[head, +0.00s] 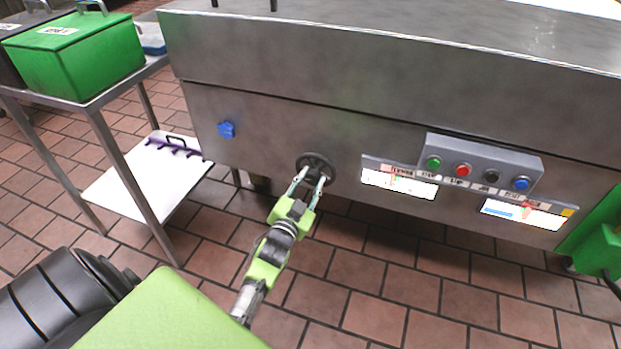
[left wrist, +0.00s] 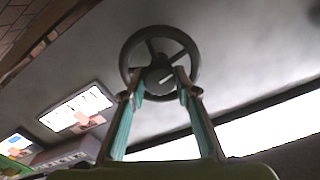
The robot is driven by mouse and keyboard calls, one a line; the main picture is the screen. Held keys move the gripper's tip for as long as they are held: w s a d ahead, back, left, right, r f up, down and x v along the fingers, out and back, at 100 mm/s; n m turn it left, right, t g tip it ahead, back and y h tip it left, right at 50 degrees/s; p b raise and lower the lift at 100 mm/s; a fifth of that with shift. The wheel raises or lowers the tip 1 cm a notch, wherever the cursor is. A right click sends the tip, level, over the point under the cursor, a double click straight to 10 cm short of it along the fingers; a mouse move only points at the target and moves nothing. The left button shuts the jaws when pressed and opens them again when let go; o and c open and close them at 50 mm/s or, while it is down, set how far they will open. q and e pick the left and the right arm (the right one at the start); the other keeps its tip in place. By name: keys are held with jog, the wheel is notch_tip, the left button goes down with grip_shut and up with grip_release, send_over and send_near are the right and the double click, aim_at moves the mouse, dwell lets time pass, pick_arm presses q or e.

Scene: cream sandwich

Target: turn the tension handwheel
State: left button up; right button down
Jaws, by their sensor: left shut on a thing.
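The tension handwheel (head: 316,162) is a dark spoked wheel on the front of the steel machine, near the middle of the head view. It also shows in the left wrist view (left wrist: 158,33), with a hub and a small pale mark. My left gripper (head: 311,181) reaches up to it from below. In the left wrist view its two fingers (left wrist: 160,95) stand on either side of the lower rim and hub, and they are shut on the handwheel. My right gripper is not in view.
A control box (head: 480,165) with green, red, black and blue buttons sits to the right, near two lit panels. A blue knob (head: 226,130) is on the left. A steel table (head: 100,100) with a green bin (head: 75,60) stands at far left. Tiled floor lies below.

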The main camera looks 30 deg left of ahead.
pick_arm(q)
jog(key=shift+m, duration=0.8)
jog(key=o, duration=1.1)
jog(key=v, duration=1.2)
jog(key=shift+f, duration=0.1)
